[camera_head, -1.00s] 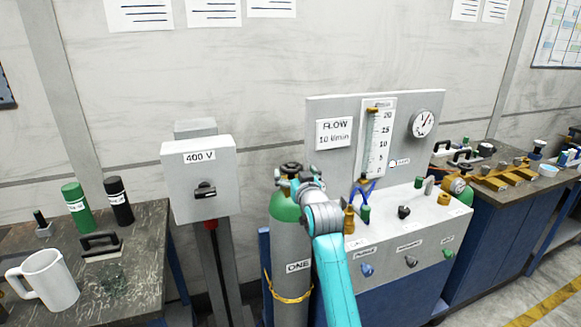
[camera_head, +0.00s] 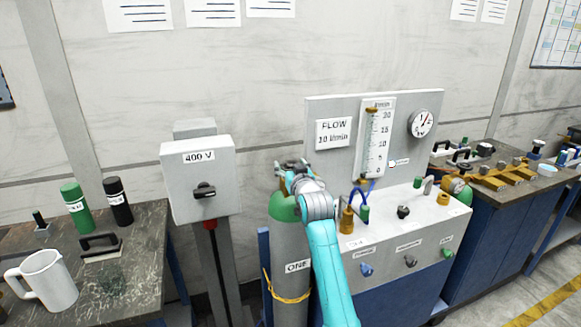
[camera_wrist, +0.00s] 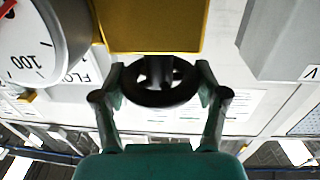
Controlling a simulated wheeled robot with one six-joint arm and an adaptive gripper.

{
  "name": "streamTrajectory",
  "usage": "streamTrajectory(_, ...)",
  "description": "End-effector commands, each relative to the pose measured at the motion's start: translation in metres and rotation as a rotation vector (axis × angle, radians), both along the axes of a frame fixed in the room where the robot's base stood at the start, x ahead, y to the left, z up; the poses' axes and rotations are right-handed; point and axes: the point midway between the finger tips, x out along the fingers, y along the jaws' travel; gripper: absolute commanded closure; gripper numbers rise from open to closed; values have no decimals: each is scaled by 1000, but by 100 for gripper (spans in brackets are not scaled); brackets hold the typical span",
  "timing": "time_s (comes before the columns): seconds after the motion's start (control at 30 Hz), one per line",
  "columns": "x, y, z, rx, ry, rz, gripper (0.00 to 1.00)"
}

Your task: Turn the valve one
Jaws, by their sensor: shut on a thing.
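A grey gas cylinder (camera_head: 290,245) with a green shoulder and the label "ONE" stands upright in front of the wall. Its valve handwheel sits at the top, mostly covered by my gripper (camera_head: 291,168) in the head view. In the wrist view the black handwheel (camera_wrist: 159,94) lies between the two fingers of my gripper (camera_wrist: 160,88). The fingers are shut on its rim from both sides. A brass-coloured block (camera_wrist: 150,28) is right behind the wheel.
A flow panel (camera_head: 328,165) with a gauge (camera_head: 422,123) stands close right of the cylinder. A 400 V switch box (camera_head: 200,180) is to the left. A white mug (camera_head: 48,280) sits on the left bench. A gauge dial (camera_wrist: 35,45) is near the wheel.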

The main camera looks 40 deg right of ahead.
Motion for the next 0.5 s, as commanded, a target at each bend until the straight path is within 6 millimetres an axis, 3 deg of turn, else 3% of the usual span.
streamTrajectory(0.5, 1, 2, 0, -1, 0, -104, 62)
